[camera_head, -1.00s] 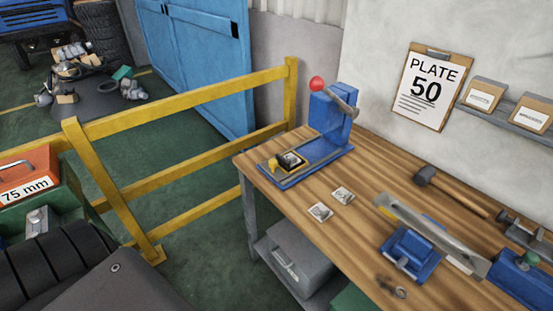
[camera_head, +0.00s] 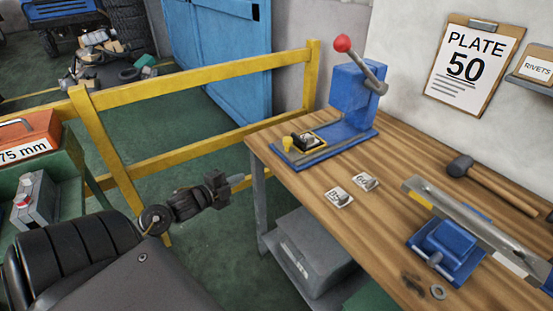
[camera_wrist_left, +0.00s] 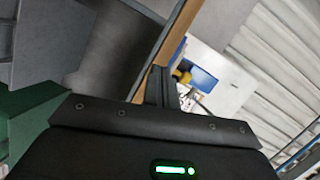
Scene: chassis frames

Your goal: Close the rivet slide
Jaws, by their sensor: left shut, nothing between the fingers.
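The blue rivet press (camera_head: 353,85) stands at the far left corner of the workbench, with a red-ball lever (camera_head: 342,43) at its top. Its slide (camera_head: 304,140), a dark block with a yellow knob (camera_head: 288,142), sits at the left end of the blue base, apart from the press column. My left gripper (camera_head: 238,180) is shut and empty, in the air left of the bench edge and below the slide. Its shut fingers (camera_wrist_left: 160,84) also show in the left wrist view, with the blue press (camera_wrist_left: 202,79) and yellow knob (camera_wrist_left: 180,75) beyond. My right gripper is not in view.
A yellow railing (camera_head: 190,95) stands left of the bench. Two small numbered plates (camera_head: 339,197) lie on the wooden top (camera_head: 400,160). A blue clamp with a metal bar (camera_head: 450,240) and a hammer (camera_head: 462,167) lie further right. A grey box (camera_head: 312,250) sits below.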

